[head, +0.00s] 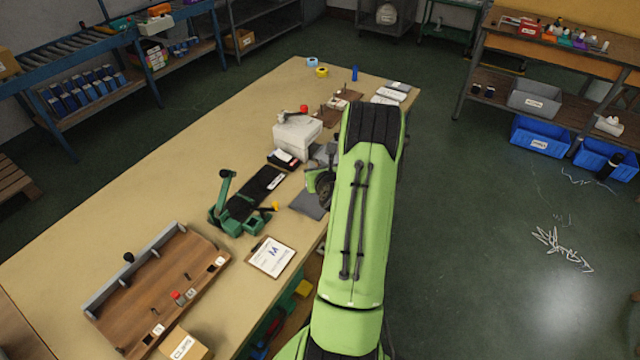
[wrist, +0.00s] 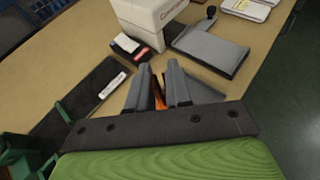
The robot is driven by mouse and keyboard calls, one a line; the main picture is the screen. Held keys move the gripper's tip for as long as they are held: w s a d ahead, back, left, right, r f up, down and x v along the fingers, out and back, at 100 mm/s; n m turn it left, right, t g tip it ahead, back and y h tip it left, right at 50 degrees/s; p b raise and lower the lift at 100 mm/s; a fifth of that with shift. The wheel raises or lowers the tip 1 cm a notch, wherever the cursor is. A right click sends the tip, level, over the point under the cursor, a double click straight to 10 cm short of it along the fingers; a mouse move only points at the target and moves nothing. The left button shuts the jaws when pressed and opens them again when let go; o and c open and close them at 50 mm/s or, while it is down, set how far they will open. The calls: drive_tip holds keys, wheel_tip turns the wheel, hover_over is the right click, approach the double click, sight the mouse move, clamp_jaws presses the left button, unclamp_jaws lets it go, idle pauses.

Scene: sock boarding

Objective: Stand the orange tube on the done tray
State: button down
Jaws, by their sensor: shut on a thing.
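My gripper (wrist: 159,85) is shut on the orange tube (wrist: 159,96) in the wrist view. Only a narrow orange strip of the tube shows between the grey fingers, so its lower end and tilt cannot be told. In the head view my green arm hides the gripper and the tube. No tray is readably marked as the done tray. A wooden tray (head: 135,291) with a grey back rail and small posts lies at the front left of the table. Smaller brown boards (head: 345,97) with posts lie farther back, partly behind my arm.
A white machine (head: 298,133) stands mid-table, with a dark mat (head: 258,190) and a green fixture (head: 232,208) nearer. A grey plate (wrist: 211,47) lies ahead of the fingers in the wrist view. A clipboard (head: 271,256) lies at the table edge. The table's left part is clear.

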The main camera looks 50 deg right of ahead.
wheel_tip(320, 180, down, 4)
drive_tip(key=shift+a+b, duration=0.1)
drive_tip(key=shift+b, duration=0.6)
drive_tip(key=shift+r, duration=0.15)
drive_tip(key=c, duration=1.5)
unclamp_jaws()
drive_tip(key=o, duration=0.5)
drive_tip(key=shift+c, duration=0.2)
